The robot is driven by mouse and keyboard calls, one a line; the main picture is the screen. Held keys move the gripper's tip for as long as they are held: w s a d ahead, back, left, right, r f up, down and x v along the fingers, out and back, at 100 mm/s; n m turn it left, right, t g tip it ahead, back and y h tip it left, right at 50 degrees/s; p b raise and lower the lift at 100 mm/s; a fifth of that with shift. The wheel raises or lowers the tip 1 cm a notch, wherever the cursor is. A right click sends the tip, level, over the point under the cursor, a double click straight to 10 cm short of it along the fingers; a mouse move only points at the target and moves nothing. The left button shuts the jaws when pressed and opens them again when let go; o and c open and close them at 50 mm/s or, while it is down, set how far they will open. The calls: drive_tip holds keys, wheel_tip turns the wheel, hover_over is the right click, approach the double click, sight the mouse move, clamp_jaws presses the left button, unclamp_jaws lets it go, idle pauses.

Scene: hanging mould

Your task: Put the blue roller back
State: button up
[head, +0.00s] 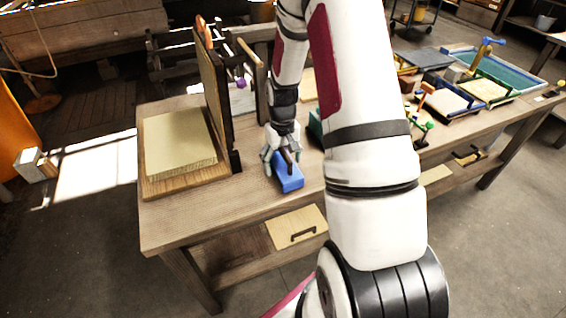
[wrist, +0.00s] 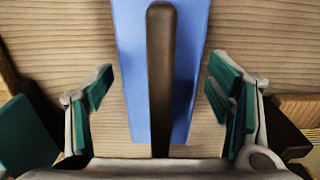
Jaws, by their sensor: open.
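A blue piece (head: 289,182) with a dark brown bar handle (wrist: 162,75) lies on the wooden bench. It looks flat and block-like; I cannot tell whether it is the roller. In the wrist view the blue body (wrist: 130,60) runs up and down the middle. My gripper (head: 284,160) is low over it and open, its teal-padded fingers (wrist: 163,85) to the left and right of the handle, with gaps on both sides. I cannot tell whether any fingertip touches the bench.
A hinged wooden board stands upright at the left of the bench, beside a pale slab (head: 180,142) on a wooden base. At the right lie several small trays and tools, with a teal-floored blue tray (head: 520,76) at the back. The bench's front left (head: 200,215) is clear.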

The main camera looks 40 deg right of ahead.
wheel_tip(320, 180, up, 12)
drive_tip(key=shift+r, duration=0.25)
drive_tip(key=s+a+r+n+t, duration=0.1)
drive_tip(key=s+a+r, duration=0.3)
drive_tip(key=a+r, duration=0.3)
drive_tip(key=s+a+r+n+t, duration=0.1)
drive_tip(key=s+a+r, duration=0.35)
drive_tip(key=r, duration=0.35)
drive_tip(key=s+a+r+t, duration=0.1)
drive_tip(key=s+a+r, duration=0.1)
drive_tip(key=s+a, duration=0.2)
drive_tip(key=s+a+r+n+t, duration=0.1)
drive_tip(key=s+a, duration=0.3)
drive_tip(key=s, duration=0.6)
drive_tip(key=shift+r, duration=0.35)
